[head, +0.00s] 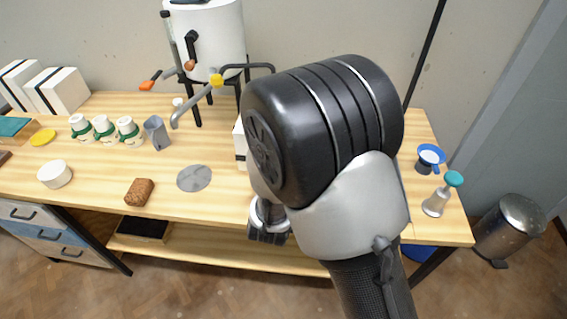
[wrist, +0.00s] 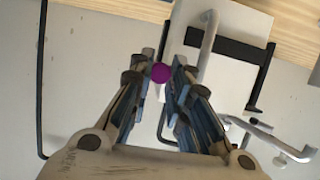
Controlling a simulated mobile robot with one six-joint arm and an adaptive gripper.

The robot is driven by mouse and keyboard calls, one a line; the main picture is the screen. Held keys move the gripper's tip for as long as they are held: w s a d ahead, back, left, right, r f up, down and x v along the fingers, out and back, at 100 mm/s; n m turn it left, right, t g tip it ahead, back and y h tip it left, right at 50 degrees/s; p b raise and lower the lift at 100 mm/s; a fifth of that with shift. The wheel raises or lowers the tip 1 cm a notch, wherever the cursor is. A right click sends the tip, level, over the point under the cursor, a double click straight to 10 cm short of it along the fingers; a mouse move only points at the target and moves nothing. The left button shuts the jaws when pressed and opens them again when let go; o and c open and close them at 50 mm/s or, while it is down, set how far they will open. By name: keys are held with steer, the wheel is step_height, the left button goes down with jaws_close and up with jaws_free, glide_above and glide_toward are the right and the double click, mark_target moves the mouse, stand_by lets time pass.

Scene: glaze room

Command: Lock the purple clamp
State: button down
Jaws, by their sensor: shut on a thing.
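In the wrist view, the round purple end of the clamp (wrist: 160,72) sits between the fingertips of my gripper (wrist: 163,84). My gripper is shut on it, with a finger on each side. The rest of the clamp is hard to make out, so its lever position cannot be told. In the head view, my gripper (head: 268,228) is low at the table's front edge, partly hidden behind my arm. The purple clamp is hidden in that view.
A wooden table (head: 90,180) carries several green-and-white cups (head: 104,130), a cork block (head: 139,192) and a grey disc (head: 194,178). A white tank (head: 215,35) stands at the back. A teal-topped bottle (head: 440,195) is at right. A metal bin (head: 510,225) stands on the floor.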

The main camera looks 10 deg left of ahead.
steer(key=c, duration=1.5)
jaws_free()
steer(key=shift+o, duration=0.2)
steer(key=v, duration=0.7)
steer(key=shift+s, duration=0.25)
